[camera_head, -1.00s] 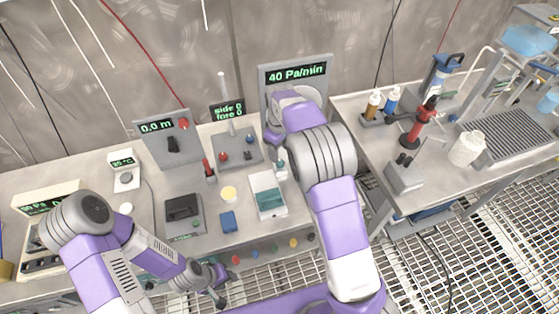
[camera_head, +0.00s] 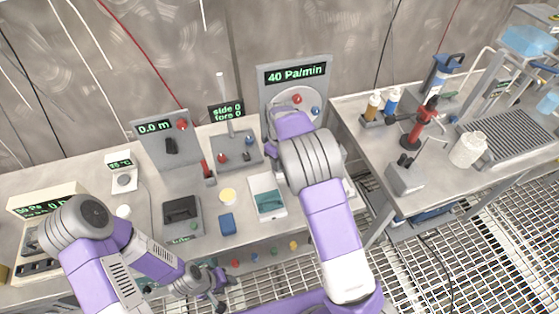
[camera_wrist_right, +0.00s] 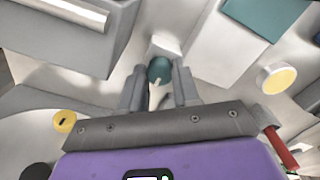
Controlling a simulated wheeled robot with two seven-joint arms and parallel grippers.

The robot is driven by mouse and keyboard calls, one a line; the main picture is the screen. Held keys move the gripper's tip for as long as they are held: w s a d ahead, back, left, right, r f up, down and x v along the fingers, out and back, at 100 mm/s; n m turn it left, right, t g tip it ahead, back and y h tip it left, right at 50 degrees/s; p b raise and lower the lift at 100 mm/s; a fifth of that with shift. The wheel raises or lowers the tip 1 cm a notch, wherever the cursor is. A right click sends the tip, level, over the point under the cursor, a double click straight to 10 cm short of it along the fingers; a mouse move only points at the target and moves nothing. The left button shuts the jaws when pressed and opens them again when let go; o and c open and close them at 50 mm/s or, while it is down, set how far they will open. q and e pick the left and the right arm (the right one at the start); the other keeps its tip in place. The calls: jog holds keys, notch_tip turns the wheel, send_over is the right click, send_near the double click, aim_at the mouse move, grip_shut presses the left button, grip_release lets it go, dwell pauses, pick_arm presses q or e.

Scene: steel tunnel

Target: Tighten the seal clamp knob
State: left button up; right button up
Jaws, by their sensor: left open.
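My right gripper (camera_wrist_right: 160,88) points down at the bench. Its two fingers stand apart on either side of a round dark teal knob-like piece (camera_wrist_right: 159,69) with a pale pointer or stem. I cannot tell whether the fingers touch it. A small white block stands just behind it. In the head view my right forearm hides this spot. The panel reading 40 Pa/min (camera_head: 296,74) stands behind that arm, with a red knob (camera_head: 297,99) and a blue knob (camera_head: 316,111). No label shows which is the seal clamp knob. My left gripper (camera_head: 222,291) is open and empty at the bench's front edge.
A white tray with a teal pad (camera_head: 268,196), a blue block (camera_head: 227,223) and a yellow disc (camera_head: 228,195) lie left of my right arm. A red handle (camera_head: 206,170) stands near them. A second bench at right holds bottles and a white jar (camera_head: 467,149).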

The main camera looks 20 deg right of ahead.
jog(key=shift+c, duration=0.9)
